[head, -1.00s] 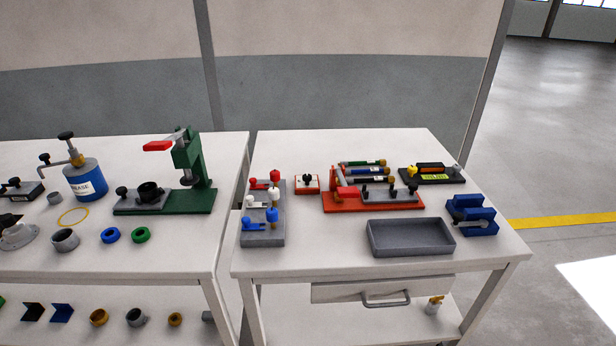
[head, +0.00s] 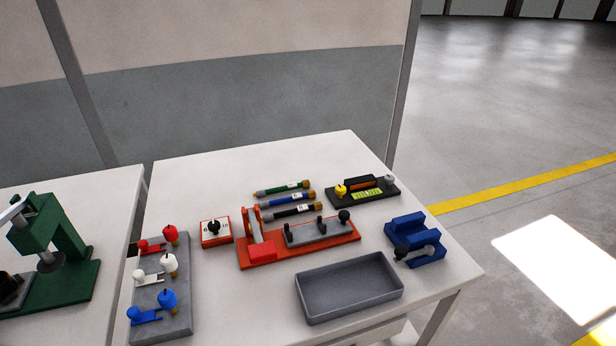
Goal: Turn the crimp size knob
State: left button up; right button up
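The likely crimp size knob (head: 214,228) is a small black knob on a white-topped, red-edged box (head: 216,241). The box has small dark markings too small to read. It stands on the right-hand white table, between a grey block with coloured handles and a red crimping fixture (head: 258,254). The fixture has an upright red part at its left and a grey bar with black knobs. Neither of my grippers shows in the head view.
A grey block (head: 178,323) with red, white and blue handles stands left of the knob box. Several hoses (head: 286,189) lie behind the fixture. A grey tray (head: 350,287), a blue clamp (head: 415,240) and a black device (head: 362,190) are to the right. A green press (head: 60,255) stands on the left table.

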aim_at(214, 226)
jog(key=i, duration=0.15)
jog(key=u, duration=0.1)
jog(key=k, duration=0.45)
jog(key=z, duration=0.8)
jog(key=i, duration=1.25)
jog(key=u, duration=0.85)
